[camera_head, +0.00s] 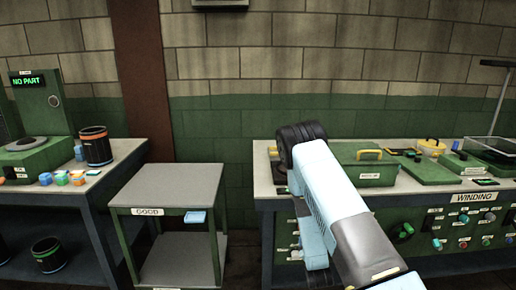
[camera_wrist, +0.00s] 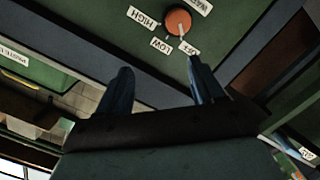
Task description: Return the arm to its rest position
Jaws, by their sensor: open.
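My arm (camera_head: 348,222) reaches from the lower right of the head view up in front of the winding bench, with a black rounded part at its upper end. The gripper is not clearly seen there. In the wrist view my gripper (camera_wrist: 160,85) shows two dark blue fingers spread apart with nothing between them. Past the fingertips is an orange knob (camera_wrist: 178,21) on a green panel, with labels reading HIGH, LOW and OFF around it. The right fingertip appears close to the OFF label; I cannot tell whether they touch.
The winding bench (camera_head: 465,196) carries a green bin (camera_head: 365,173), a yellow-lidded container (camera_head: 431,147) and front controls. A grey table (camera_head: 165,185) labelled GOOD stands left of it. The left bench (camera_head: 125,152) holds a NO PART machine (camera_head: 40,115), a black drum (camera_head: 96,147) and small coloured blocks.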

